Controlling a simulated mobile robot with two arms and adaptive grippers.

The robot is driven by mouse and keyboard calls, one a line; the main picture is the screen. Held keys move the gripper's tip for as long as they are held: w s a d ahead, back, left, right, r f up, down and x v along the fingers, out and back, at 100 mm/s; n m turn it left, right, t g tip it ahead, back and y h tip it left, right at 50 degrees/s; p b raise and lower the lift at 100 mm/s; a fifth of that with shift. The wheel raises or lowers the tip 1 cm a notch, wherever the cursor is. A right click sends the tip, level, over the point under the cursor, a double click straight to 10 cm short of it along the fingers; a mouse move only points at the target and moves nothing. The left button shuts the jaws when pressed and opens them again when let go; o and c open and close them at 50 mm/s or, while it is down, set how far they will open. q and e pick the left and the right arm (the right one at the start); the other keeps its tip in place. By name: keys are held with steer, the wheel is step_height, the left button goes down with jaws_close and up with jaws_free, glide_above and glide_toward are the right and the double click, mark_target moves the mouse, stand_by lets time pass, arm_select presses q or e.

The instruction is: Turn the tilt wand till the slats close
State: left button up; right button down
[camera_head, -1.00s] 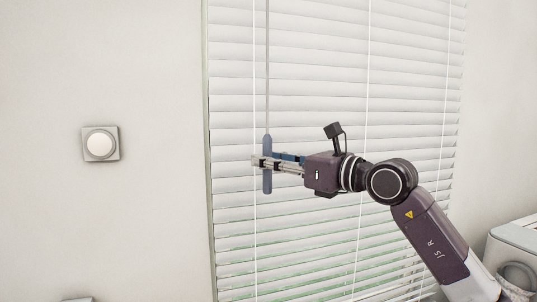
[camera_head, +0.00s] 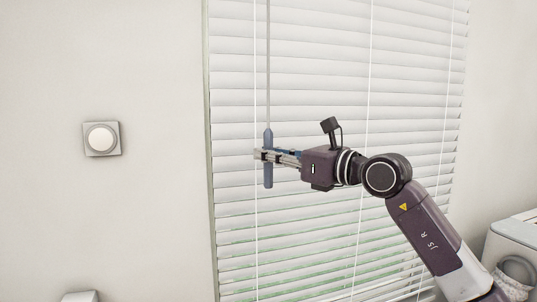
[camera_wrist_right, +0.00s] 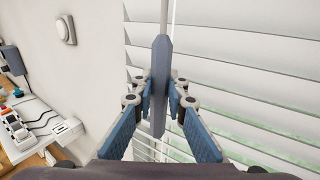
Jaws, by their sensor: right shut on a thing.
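The tilt wand is a thin grey rod with a blue-grey handle (camera_head: 268,175) that hangs upright at the left side of the window blind (camera_head: 310,100). My right gripper (camera_head: 266,156) is shut on the handle and comes to it from the right. In the right wrist view the handle (camera_wrist_right: 158,85) stands between the two blue finger pads (camera_wrist_right: 160,100). The white slats lie tilted, nearly closed, with thin greenish gaps showing between the lower ones. My left gripper is out of view.
A square wall switch with a round knob (camera_head: 101,139) is on the bare wall to the left. A white appliance (camera_head: 515,240) stands at the lower right. The right wrist view shows a desk with a power strip (camera_wrist_right: 18,128) at left. Thin white cords hang in front of the slats.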

steer(key=shift+r+n+g+y+p, duration=0.15)
steer(key=shift+n+g+y+p, duration=0.8)
steer(key=shift+g+p, duration=0.4)
steer(key=shift+r+n+g+y+p, duration=0.1)
steer(key=shift+n+g+y+p, duration=0.65)
steer(key=shift+n+g+p, duration=0.55)
steer(key=shift+f+n+g+y+p, duration=0.15)
steer(key=shift+n+g+p, duration=0.25)
steer(key=shift+g, duration=0.3)
steer(key=shift+f+n+g+y+p, duration=0.15)
steer(key=shift+n+g+p, duration=0.1)
steer(key=shift+g+p, duration=0.35)
steer(key=shift+g, duration=0.25)
steer(key=c, duration=1.9)
jaws_free()
steer(key=shift+d, duration=0.1)
steer(key=shift+d, duration=0.15)
steer(key=s+d, duration=0.2)
steer(key=d, duration=0.9)
steer(key=shift+d, duration=0.25)
